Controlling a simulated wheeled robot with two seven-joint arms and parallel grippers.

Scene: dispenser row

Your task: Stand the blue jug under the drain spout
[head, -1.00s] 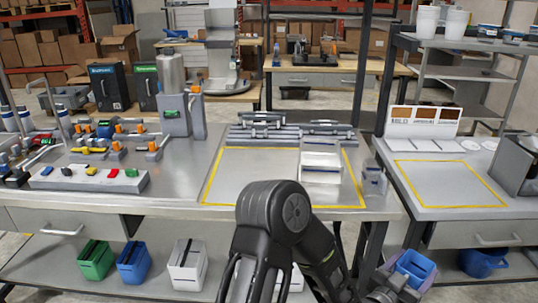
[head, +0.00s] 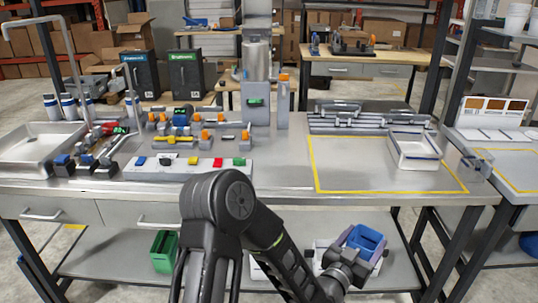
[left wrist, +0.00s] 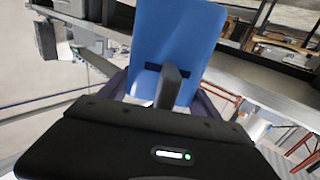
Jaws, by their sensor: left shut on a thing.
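The blue jug (head: 368,238), an open-topped blue box, is held by my left gripper (head: 359,255) in front of the bench, below the worktop's height. In the left wrist view its flat blue side (left wrist: 178,35), with a dark slot, fills the upper middle. A grey finger (left wrist: 172,86) lies against it, and purplish parts show at both sides. The jug looks tilted in the head view. A tall bent grey pipe (head: 72,55) stands over a steel tray (head: 42,148) at the far left; I cannot tell whether it is the drain spout. My right gripper is not in view.
The steel bench (head: 275,165) carries valve fittings (head: 178,130), a row of coloured buttons (head: 190,165) and a white tray (head: 415,150) by a yellow-outlined area, mostly bare. A green box (head: 163,250) stands on the lower shelf. A second table (head: 500,170) stands right.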

